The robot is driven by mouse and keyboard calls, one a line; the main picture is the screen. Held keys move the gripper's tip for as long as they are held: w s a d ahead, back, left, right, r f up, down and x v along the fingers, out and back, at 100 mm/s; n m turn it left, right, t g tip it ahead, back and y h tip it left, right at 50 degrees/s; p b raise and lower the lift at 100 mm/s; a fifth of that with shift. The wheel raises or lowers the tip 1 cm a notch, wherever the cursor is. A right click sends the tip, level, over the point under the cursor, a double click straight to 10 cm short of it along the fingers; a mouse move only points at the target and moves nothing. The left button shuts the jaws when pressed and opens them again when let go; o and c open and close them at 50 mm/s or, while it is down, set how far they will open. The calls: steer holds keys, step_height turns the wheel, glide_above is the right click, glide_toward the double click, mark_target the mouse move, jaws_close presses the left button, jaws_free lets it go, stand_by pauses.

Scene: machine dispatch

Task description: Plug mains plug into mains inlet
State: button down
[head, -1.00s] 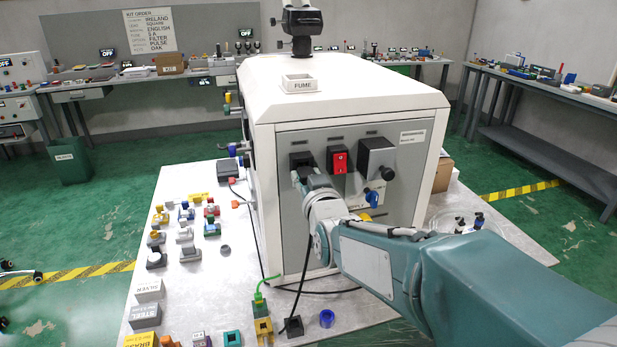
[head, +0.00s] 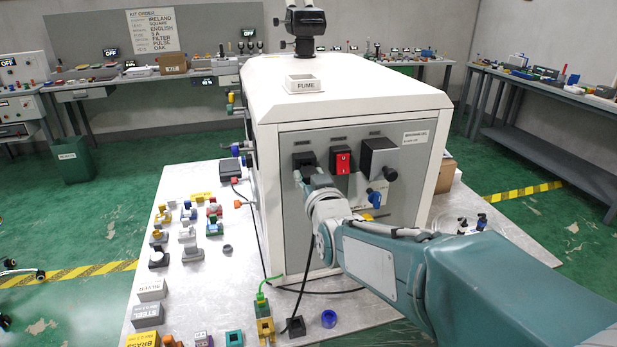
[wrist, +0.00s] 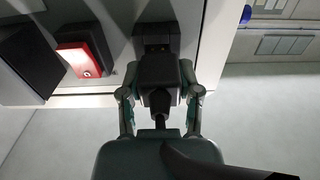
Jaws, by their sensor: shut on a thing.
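My gripper (head: 308,182) is at the upper left of the machine's grey front panel. In the wrist view my gripper (wrist: 160,88) is shut on the black mains plug (wrist: 160,75), with a finger on each side of it. The plug points at the black mains inlet (wrist: 154,32) on the panel and is against it or very close; I cannot tell how deep it sits. The inlet (head: 303,160) shows just above my fingers in the head view. The plug's black cable (wrist: 190,108) runs back towards my wrist.
A red switch (head: 341,161) is right of the inlet, and a black box with a knob (head: 377,160) is beyond it. A dark cable (head: 300,285) hangs below my gripper to the table. Several small parts lie on the table (head: 200,285) at left.

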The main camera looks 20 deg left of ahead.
steer(key=shift+x, duration=0.8)
steer(key=shift+c, duration=1)
jaws_free()
steer(key=shift+a, duration=0.1)
steer(key=shift+v, duration=1.8)
